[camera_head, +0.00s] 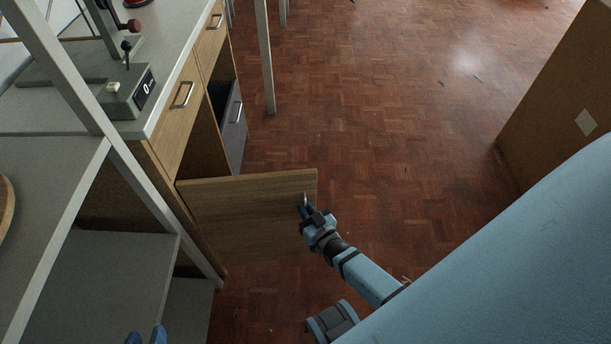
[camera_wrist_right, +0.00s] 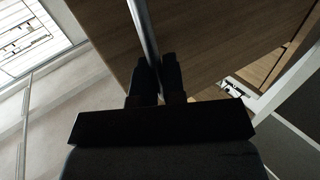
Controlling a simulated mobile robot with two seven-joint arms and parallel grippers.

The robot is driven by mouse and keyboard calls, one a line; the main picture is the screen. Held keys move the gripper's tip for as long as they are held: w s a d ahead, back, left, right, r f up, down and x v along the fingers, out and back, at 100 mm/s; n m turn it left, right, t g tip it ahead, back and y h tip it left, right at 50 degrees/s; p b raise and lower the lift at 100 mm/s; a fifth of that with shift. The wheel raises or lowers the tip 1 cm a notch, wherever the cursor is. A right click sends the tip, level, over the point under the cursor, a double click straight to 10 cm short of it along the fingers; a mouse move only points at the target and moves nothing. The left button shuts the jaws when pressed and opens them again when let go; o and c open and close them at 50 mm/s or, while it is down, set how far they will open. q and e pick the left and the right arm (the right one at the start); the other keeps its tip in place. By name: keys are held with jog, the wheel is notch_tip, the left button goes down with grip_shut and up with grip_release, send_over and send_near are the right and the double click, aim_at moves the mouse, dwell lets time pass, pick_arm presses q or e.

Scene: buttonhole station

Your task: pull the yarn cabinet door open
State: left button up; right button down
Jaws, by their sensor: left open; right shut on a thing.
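The wooden yarn cabinet door (camera_head: 245,215) stands swung out from the cabinet front, its free edge to the right over the floor. Its metal handle (camera_head: 304,198) is near that free edge. My right gripper (camera_head: 306,211) is shut on the handle; in the right wrist view the dark fingers (camera_wrist_right: 157,82) close around the handle bar (camera_wrist_right: 143,35), with the door's wood (camera_wrist_right: 200,45) behind.
A grey worktop (camera_head: 150,118) with a small device with a dial (camera_head: 132,92) sits above wooden drawers (camera_head: 178,112). A grey drawer front (camera_head: 235,128) stands behind the door. A metal-framed shelf (camera_head: 110,265) is at left. The parquet floor (camera_head: 390,130) is clear; a brown panel (camera_head: 560,90) stands right.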

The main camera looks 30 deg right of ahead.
pick_arm(q)
jog(key=shift+r, duration=0.2)
pick_arm(e)
jog(key=c, duration=1.2)
grip_release()
jog(key=shift+c, duration=0.2)
jog(key=shift+s, duration=0.1)
